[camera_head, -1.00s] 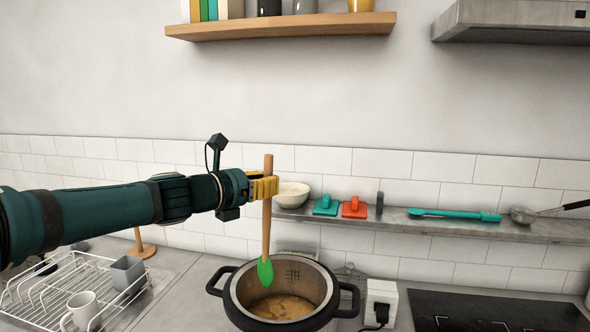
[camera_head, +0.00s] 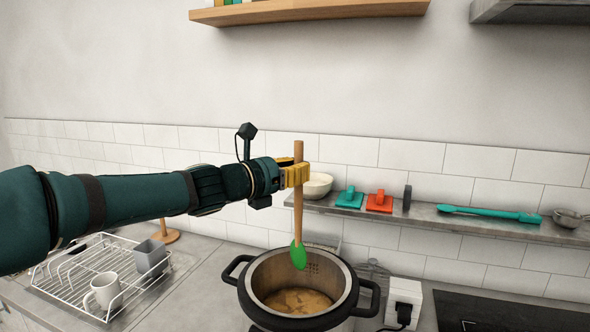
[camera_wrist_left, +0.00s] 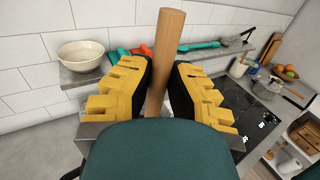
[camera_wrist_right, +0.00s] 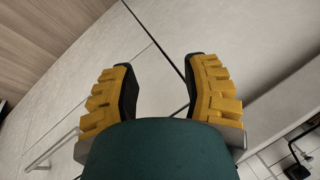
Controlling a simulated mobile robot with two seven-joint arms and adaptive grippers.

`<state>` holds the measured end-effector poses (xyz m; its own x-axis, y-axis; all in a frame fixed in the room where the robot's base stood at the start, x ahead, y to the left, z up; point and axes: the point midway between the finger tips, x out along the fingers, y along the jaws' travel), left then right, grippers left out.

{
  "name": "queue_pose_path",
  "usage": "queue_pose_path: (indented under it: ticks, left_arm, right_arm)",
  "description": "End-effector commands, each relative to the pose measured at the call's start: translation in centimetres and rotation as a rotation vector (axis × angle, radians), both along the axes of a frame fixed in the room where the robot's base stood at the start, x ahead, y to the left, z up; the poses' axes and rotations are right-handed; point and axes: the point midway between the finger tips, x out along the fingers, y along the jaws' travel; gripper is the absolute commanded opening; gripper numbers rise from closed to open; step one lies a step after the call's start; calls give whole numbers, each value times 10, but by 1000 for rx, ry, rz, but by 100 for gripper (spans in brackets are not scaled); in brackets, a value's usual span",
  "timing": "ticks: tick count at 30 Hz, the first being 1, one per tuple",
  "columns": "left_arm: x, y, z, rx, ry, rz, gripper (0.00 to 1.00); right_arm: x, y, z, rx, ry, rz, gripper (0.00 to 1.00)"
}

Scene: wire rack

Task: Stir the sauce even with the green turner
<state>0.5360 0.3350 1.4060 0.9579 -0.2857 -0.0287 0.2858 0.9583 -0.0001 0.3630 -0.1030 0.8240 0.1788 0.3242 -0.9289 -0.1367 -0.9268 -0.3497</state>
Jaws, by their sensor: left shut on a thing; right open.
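The green turner (camera_head: 299,215) has a wooden handle and a green head. My left gripper (camera_head: 296,176) is shut on its handle and holds it upright, head down. The handle also shows between the yellow fingers in the left wrist view (camera_wrist_left: 165,60). The turner's head is at the back part of the pot's opening in the picture, above the sauce and apart from it. The pot (camera_head: 262,311) is dark-rimmed with two side handles. Brown, uneven-looking sauce (camera_head: 298,300) lies in its bottom. My right gripper (camera_wrist_right: 160,90) is open and empty in the right wrist view, facing pale panels.
A grey ledge (camera_head: 440,219) behind the pot holds a bowl (camera_head: 317,186), teal and red items and a teal utensil (camera_head: 490,213). A wire rack (camera_head: 75,283) with a mug (camera_head: 103,290) stands left. A socket box (camera_head: 403,300) and black hob (camera_head: 500,315) are right.

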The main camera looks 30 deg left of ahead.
Motion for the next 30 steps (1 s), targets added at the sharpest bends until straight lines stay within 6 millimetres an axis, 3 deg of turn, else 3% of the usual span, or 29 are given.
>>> queue_pose_path:
  ticks: [20,30]
  left_arm:
    - [0,0,-64,0,0,0,0]
    - [0,0,-94,0,0,0,0]
  right_arm:
    - [-18,3,-63,8,41,32,47]
    - [-15,3,-93,8,34,33,47]
